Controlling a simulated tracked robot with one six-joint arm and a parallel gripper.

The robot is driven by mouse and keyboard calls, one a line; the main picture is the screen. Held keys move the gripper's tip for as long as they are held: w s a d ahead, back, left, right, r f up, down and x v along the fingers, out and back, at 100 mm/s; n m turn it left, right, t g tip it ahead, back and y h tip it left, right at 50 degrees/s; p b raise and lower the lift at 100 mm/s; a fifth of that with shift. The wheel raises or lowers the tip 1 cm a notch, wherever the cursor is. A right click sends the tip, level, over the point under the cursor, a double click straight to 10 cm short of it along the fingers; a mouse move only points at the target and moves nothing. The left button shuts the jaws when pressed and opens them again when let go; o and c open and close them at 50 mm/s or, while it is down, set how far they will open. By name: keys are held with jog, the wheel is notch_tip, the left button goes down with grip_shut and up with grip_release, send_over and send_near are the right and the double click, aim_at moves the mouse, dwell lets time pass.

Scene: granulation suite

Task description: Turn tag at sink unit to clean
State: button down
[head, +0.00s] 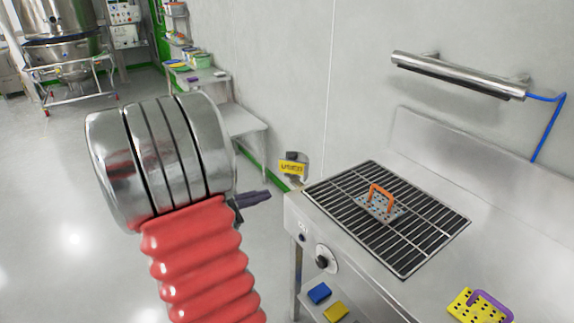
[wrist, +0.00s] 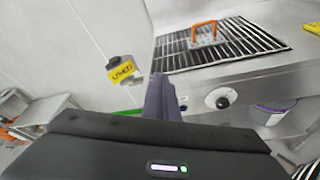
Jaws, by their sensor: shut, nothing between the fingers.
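A yellow tag (head: 292,168) with dark lettering hangs on a grey holder at the left end of the sink unit (head: 372,262). The lettering is too blurred to read surely. The tag also shows in the wrist view (wrist: 122,71), left of the fingertips. My gripper (head: 262,196) is shut and empty, to the left of the tag and slightly below it in the head view. In the wrist view its dark fingers (wrist: 162,88) stand together in front of the sink unit, apart from the tag. The back of the tag is hidden.
A black grate (head: 420,232) covers the sink top, with an orange-handled perforated plate (head: 383,203) on it. A dark knob (head: 322,261) is on the front. Blue and yellow blocks (head: 319,292) sit on a lower shelf. A steel bench (head: 235,120) stands behind; floor at left is clear.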

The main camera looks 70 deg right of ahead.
jog(key=w+a+r+m+t+y, duration=0.2)
jog(key=w+a+t+y, duration=0.1)
jog(key=a, duration=1.2)
jog(key=w+a+r+m+t+y, duration=0.2)
jog(key=a+t+y, duration=0.3)
jog(key=a, duration=1.1)
jog(key=w+a+r+m+t+y, duration=0.2)
jog(key=w+a+t+y, duration=0.2)
jog(key=a, duration=1.2)
jog(key=shift+a+t+y, duration=0.2)
jog(key=shift+t+y, duration=0.1)
jog(key=shift+t, duration=0.4)
jog(key=c, duration=2.5)
grip_release()
jog(key=shift+r, duration=0.1)
